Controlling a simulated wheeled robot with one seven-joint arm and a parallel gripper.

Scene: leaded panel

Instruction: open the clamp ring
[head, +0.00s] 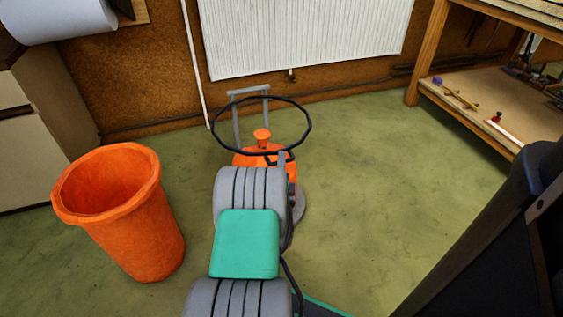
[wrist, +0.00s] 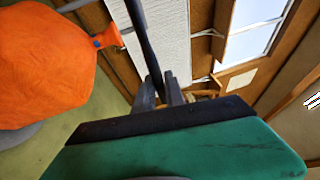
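The clamp ring (head: 262,125), a thin dark many-sided hoop, stands around the orange top (head: 262,150) of a low unit in the middle of the head view. In the wrist view a dark bar, apparently part of this ring (wrist: 143,35), runs down to my gripper (wrist: 161,92). Its two grey fingers are close together with the bar between them, and they look shut on it. The orange top (wrist: 45,65) fills the left of the wrist view. In the head view the fingers are too small and covered to make out clearly.
An orange bin (head: 140,240) stands on the green floor at left, beside a pale cabinet (head: 50,120). A white radiator (head: 300,35) hangs on the back wall. A wooden bench (head: 427,60) with small items on its lower shelf stands at right. Floor right of the ring is clear.

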